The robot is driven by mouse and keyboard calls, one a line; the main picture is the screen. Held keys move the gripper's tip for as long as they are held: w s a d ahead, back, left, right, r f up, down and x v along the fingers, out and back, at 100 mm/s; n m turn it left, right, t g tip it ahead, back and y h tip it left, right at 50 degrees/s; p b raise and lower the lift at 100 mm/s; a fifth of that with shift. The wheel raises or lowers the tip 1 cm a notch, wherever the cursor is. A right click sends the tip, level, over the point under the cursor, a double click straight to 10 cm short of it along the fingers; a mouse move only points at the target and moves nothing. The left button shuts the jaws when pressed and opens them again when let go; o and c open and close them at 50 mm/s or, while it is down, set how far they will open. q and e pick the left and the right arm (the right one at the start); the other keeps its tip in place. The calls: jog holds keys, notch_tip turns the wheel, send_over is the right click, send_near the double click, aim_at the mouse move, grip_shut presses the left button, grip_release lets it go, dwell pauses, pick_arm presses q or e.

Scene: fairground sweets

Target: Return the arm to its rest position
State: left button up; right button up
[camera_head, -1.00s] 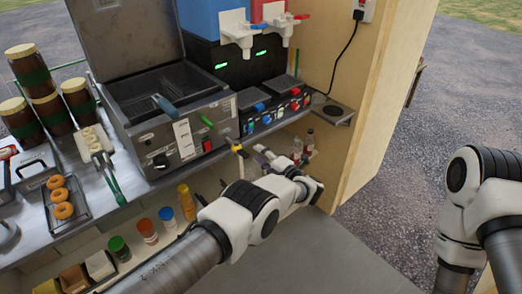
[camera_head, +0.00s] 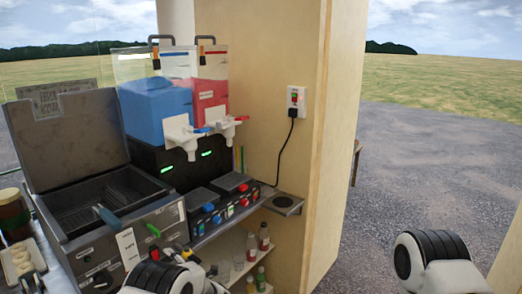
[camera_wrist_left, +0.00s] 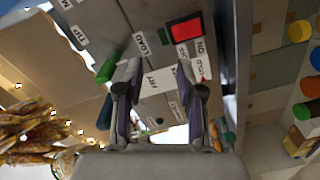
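My left arm (camera_head: 160,278) comes in at the bottom of the head view, in front of the fryer (camera_head: 112,235). Its gripper is hard to make out there. In the left wrist view my left gripper (camera_wrist_left: 157,78) has its two fingers apart, with nothing seen between them but the labelled fryer front behind. A green handle (camera_wrist_left: 107,70) and a red switch (camera_wrist_left: 186,30) on that front lie just beyond the fingertips. My right arm (camera_head: 438,262) shows at the lower right of the head view, apart from the stall; its gripper is out of frame.
Blue and red slush tanks (camera_head: 160,105) stand behind a control box (camera_head: 222,200). A wooden side wall (camera_head: 260,120) carries a socket and cord. Bottles (camera_head: 264,236) stand on shelves below. Coloured caps (camera_wrist_left: 299,31) show in the wrist view. Gravel right of the wall is open.

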pick_arm(q)
jog(key=s+a+f+m+g+h, duration=0.2)
jog(key=s+f+m+h, duration=0.2)
jog(key=s+f+m, duration=0.5)
jog(key=s+a+f+m+g+h, duration=0.1)
jog(key=s+a+f+m+h, duration=0.35)
jog(key=s, duration=0.65)
jog(key=s+d+f+m+g+h, duration=0.1)
jog(key=s+d+m+g+h, duration=0.1)
jog(key=s, duration=0.7)
jog(key=s+d+f+m+g+h, duration=0.1)
jog(key=s+d+m+g, duration=0.2)
jog(key=s, duration=0.7)
jog(key=s+d+f+m+g+h, duration=0.1)
jog(key=s+d+m+g+h, duration=0.1)
jog(key=s, duration=0.8)
jog(key=d+m+g, duration=0.1)
jog(key=d+m, duration=0.1)
jog(key=d, duration=0.1)
jog(key=shift+f+m+g+h+b, duration=0.25)
jog(key=shift+m+g+h+b, duration=0.05)
jog(key=shift+m+h+b, duration=0.05)
jog(key=shift+s+d, duration=0.1)
